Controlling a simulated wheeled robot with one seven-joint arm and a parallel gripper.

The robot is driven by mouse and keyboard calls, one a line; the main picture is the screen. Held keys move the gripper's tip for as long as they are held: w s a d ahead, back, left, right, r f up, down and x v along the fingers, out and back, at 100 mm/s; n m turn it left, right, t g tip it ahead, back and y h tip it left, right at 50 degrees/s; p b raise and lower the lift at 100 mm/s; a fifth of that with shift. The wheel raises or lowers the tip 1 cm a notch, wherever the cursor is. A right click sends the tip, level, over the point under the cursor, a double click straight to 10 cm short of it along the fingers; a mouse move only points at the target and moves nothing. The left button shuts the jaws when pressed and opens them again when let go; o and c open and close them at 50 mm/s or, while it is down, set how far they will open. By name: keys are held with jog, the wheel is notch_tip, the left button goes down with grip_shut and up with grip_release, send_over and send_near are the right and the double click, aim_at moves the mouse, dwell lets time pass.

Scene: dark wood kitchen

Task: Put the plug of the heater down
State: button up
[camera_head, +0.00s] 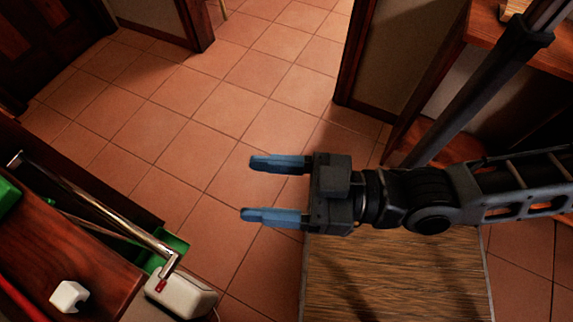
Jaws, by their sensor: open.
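My gripper (258,189) is open and empty, with its two blue fingers pointing left above the tiled floor. A small white block (69,296), which may be the plug, lies on the reddish wood top at the lower left. A white rounded device with a red switch (182,292) stands at the bottom, right of that top. I cannot tell whether it is the heater. A thin cord shows at its right edge. My gripper is apart from both, up and to their right.
A shiny metal bar (105,215) runs along the reddish wood top (35,240), near a green container (172,247). A wood-grained flat surface (390,275) lies below my arm. A wooden shelf unit (445,105) stands at right. The tiled floor (215,120) is clear toward the doorway.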

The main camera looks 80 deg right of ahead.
jog(key=s+d+g, duration=0.2)
jog(key=s, duration=0.1)
jog(key=s+d+g, duration=0.1)
jog(key=shift+s+f+h, duration=0.3)
jog(key=shift+f, duration=0.05)
jog(key=shift+r, duration=0.2)
dwell(1.1)
